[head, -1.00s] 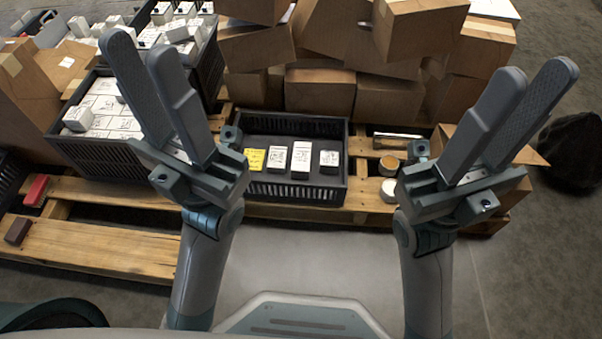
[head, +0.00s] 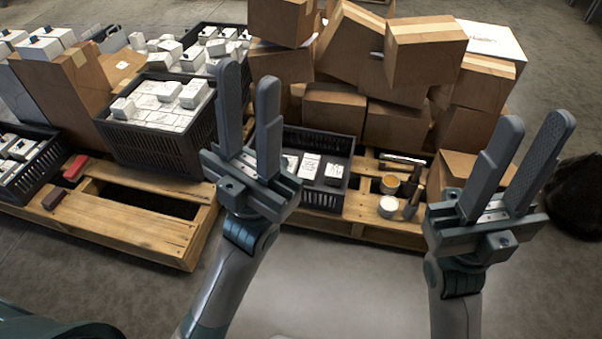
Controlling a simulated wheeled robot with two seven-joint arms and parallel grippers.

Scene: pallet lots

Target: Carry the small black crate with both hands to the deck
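The small black crate (head: 323,198) sits on the wooden pallet in the middle of the head view, with a few small white boxes (head: 309,166) inside. Its left part is hidden behind my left gripper. My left gripper (head: 249,82) is open and empty, its fingers pointing up the picture across the crate's left end. My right gripper (head: 534,122) is open and empty, well to the right of the crate and apart from it. Bare wooden pallet boards (head: 120,222) show at the left; I cannot tell whether these are the deck.
Stacked cardboard boxes (head: 425,55) stand behind the crate. A larger black crate (head: 165,150) of white boxes stands to its left. Cans (head: 388,206) and tools lie right of it. A dark round object (head: 578,197) is at far right. Grey floor is clear in front.

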